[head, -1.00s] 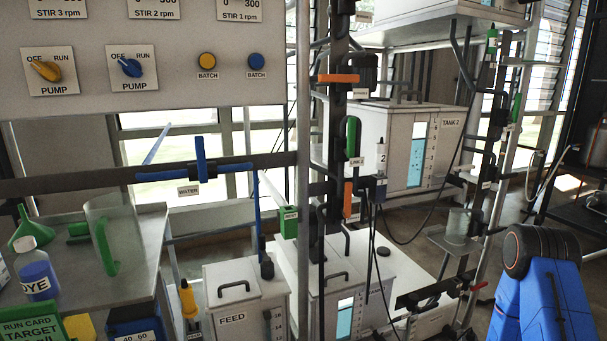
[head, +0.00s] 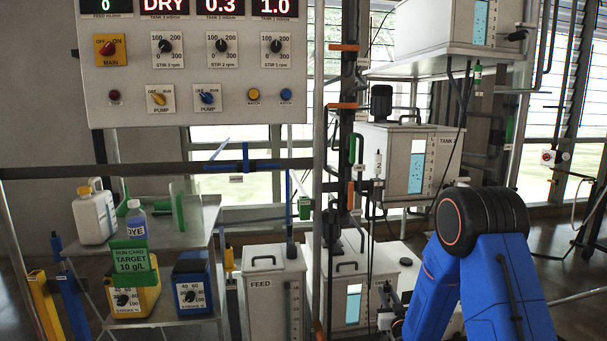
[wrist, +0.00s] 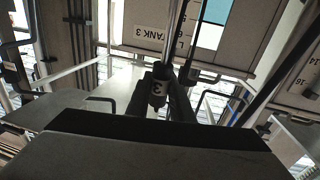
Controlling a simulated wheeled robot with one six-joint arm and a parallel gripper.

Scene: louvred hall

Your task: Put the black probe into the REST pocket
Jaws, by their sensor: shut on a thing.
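In the wrist view, my gripper (wrist: 160,98) is shut on a dark probe (wrist: 157,88) marked 3, with its thin pale shaft running up the picture. Behind it stands a pale tank labelled TANK 3 (wrist: 205,38). In the head view, my blue arm rises at the lower right; my gripper cannot be made out clearly there. I cannot make out a pocket labelled REST in either current view.
A pale control panel (head: 130,110) fills the upper left. A shelf (head: 190,238) holds bottles and a jug. The FEED tank (head: 262,285) stands low in the middle. Dark posts, pipes and hanging cables crowd the space near my arm.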

